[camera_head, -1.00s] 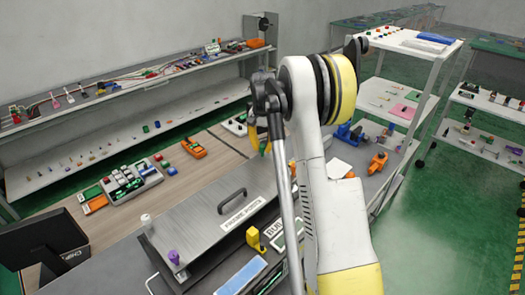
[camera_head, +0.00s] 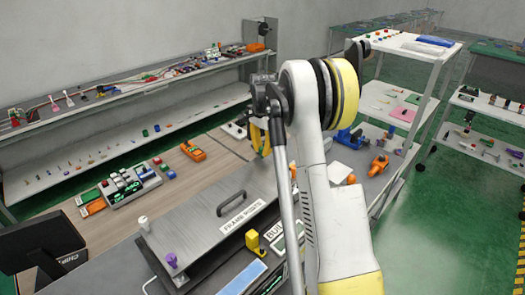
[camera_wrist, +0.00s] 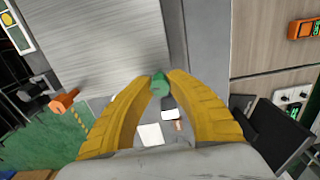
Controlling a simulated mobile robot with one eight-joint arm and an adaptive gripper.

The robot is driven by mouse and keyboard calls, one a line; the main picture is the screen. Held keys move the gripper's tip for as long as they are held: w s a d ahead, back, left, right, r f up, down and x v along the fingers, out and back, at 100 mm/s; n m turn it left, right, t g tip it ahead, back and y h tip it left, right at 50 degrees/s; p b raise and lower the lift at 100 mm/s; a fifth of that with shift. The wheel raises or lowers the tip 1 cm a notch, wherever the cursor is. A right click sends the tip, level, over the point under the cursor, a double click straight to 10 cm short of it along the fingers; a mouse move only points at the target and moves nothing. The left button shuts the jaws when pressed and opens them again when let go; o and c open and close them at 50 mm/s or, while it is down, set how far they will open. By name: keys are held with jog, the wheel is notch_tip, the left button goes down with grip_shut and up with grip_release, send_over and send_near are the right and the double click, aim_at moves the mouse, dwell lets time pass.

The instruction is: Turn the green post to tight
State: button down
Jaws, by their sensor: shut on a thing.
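The green post (camera_wrist: 159,85) shows in the wrist view as a short green cylinder seen from its end. It sits between the tips of my two yellow fingers. My gripper (camera_wrist: 158,78) is shut on it, with a finger touching on each side. In the head view my gripper (camera_head: 261,140) is partly hidden by my own arm, beyond the far end of the grey metal cover. I cannot make out the post there, nor any tight marking.
The metal cover (camera_head: 190,232) has a black handle (camera_head: 232,203). A keypad unit (camera_head: 128,187) and an orange meter (camera_head: 193,151) lie on the wooden bench. Orange and blue fixtures are at right.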

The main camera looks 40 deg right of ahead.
dwell(0.3)
jog(key=c, duration=1.3)
grip_release()
jog(key=shift+r, duration=0.1)
notch_tip(320, 180, up, 12)
jog(key=shift+f, duration=0.1)
jog(key=shift+a, duration=0.1)
